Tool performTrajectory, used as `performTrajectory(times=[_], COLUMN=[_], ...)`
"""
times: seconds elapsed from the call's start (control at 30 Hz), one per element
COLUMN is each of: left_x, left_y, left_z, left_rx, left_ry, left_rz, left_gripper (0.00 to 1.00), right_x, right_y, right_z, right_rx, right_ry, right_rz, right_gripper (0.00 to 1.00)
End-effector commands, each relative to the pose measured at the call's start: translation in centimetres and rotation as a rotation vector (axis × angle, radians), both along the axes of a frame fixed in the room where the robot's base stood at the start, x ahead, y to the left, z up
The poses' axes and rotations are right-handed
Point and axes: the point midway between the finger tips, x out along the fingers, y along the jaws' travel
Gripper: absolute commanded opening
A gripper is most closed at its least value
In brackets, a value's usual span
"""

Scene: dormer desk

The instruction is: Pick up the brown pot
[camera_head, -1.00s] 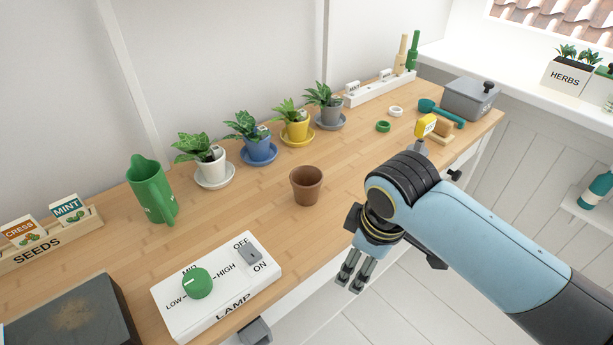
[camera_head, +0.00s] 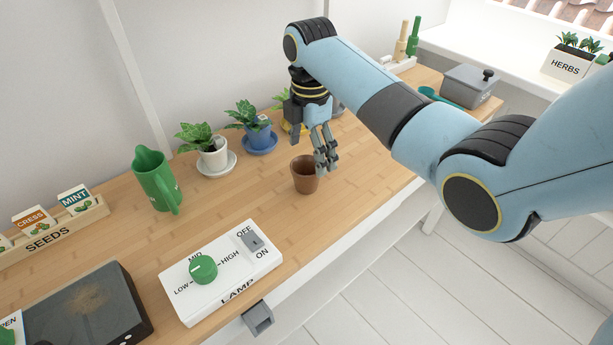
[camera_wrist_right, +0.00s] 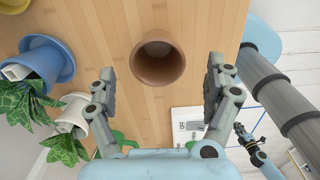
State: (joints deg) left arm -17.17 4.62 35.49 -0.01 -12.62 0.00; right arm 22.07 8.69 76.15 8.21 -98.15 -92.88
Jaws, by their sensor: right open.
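The brown pot (camera_head: 304,179) stands upright and empty on the wooden desk in the head view. My right gripper (camera_head: 326,164) points down at the pot's right side, with its fingertips overlapping the rim in this view. In the right wrist view the pot (camera_wrist_right: 158,76) lies ahead of the open fingers, roughly centred between them, with nothing held. Whether a finger touches the pot cannot be told. What looks like my left gripper (camera_wrist_right: 248,142) shows small at the right of the wrist view; its jaw state is unclear.
Potted plants in a white pot (camera_head: 214,155) and a blue pot (camera_head: 257,133) stand behind; a yellow pot is partly hidden by my arm. A green jug (camera_head: 156,181) stands left, a lamp control box (camera_head: 222,275) in front. Bare desk surrounds the brown pot.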

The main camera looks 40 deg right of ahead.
Motion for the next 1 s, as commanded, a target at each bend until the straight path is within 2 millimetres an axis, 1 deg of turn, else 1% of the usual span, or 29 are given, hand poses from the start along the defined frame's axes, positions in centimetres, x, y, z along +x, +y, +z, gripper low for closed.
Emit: performTrajectory(times=[0.03, 0.27, 0.4, 0.5, 0.6, 0.8, 1.0], left_x=[0.0, 0.0, -0.1, -0.1, -0.1, -0.1, 0.0], left_y=[0.0, -0.1, -0.1, -0.1, -0.1, -0.1, -0.1], left_z=[-0.1, -0.2, -0.4, -0.6, -0.7, -0.6, -0.6], left_rx=[0.000, -0.001, -0.001, -0.001, -0.001, -0.001, -0.001], left_ry=[0.000, 0.001, 0.001, 0.001, 0.001, 0.000, 0.000], left_rz=[0.000, 0.000, 0.000, 0.000, 0.000, 0.000, 0.000], left_gripper=[0.00, 0.00, 0.00, 0.00, 0.00, 0.00, 0.00], right_x=[0.0, 0.1, 0.2, 0.2, 0.2, 0.2, 0.2], right_y=[0.0, 0.3, 0.6, 0.6, 0.6, 0.6, 0.6], right_z=[-0.8, -2.8, -5.1, -6.4, -6.9, -6.9, -6.9], right_rx=[0.001, 0.000, 0.000, -0.001, -0.001, -0.001, -0.001], right_ry=[0.002, 0.001, 0.002, 0.000, -0.001, -0.002, -0.002], right_rz=[0.000, -0.002, -0.002, -0.002, -0.002, -0.002, -0.002], right_gripper=[0.86, 0.86, 0.86, 0.86, 0.86, 0.86, 0.60])
